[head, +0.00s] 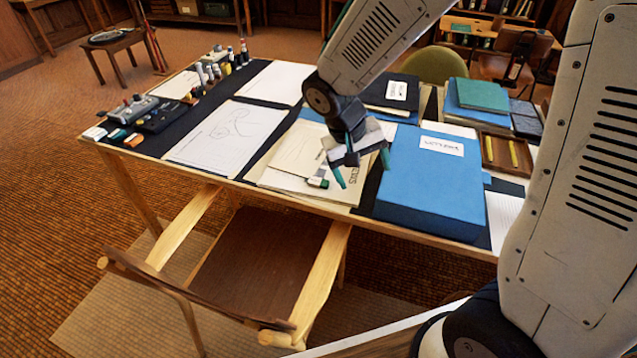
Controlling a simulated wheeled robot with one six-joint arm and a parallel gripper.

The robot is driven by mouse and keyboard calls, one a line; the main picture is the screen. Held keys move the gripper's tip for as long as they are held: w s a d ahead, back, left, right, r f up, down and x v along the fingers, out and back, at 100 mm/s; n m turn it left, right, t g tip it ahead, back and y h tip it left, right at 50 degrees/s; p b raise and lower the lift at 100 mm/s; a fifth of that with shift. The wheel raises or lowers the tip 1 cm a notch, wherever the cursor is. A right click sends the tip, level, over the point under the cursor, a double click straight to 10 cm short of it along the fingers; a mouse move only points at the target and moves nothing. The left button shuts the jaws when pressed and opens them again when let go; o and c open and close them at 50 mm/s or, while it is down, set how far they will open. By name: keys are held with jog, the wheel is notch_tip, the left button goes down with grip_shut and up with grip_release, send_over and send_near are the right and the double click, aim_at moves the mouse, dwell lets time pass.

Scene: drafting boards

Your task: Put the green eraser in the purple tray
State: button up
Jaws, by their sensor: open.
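My gripper (363,170) is open, with its teal fingertips apart, over the papers near the table's front edge. A small block with green and white parts (318,183) lies on the cream folder just left of the left fingertip. It looks like an eraser, but it is too small to be sure. Several small eraser-like blocks lie at the table's left end, one of them teal-green (117,135). I cannot make out a purple tray in this view. My arm hides part of the table's back.
A large blue box file (433,178) lies right of my gripper. A brown wooden tray (488,150) with yellow pencils is further right. Drawing sheets (222,135), bottles and dark devices (160,117) cover the left. A wooden chair (262,258) stands at the front edge.

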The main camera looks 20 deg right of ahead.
jog(key=w+a+f+m+t, duration=0.2)
jog(key=w+a+f, duration=0.2)
jog(key=w+f, duration=0.45)
jog(key=m+t+y, duration=0.1)
jog(key=m+t, duration=0.1)
jog(key=m, duration=0.2)
send_near(318, 181)
jog(key=shift+w+d+f, duration=0.25)
jog(key=shift+f, duration=0.4)
jog(key=x, duration=0.6)
jog(key=shift+f, duration=0.4)
jog(key=c, duration=1.1)
jog(key=shift+c, duration=0.2)
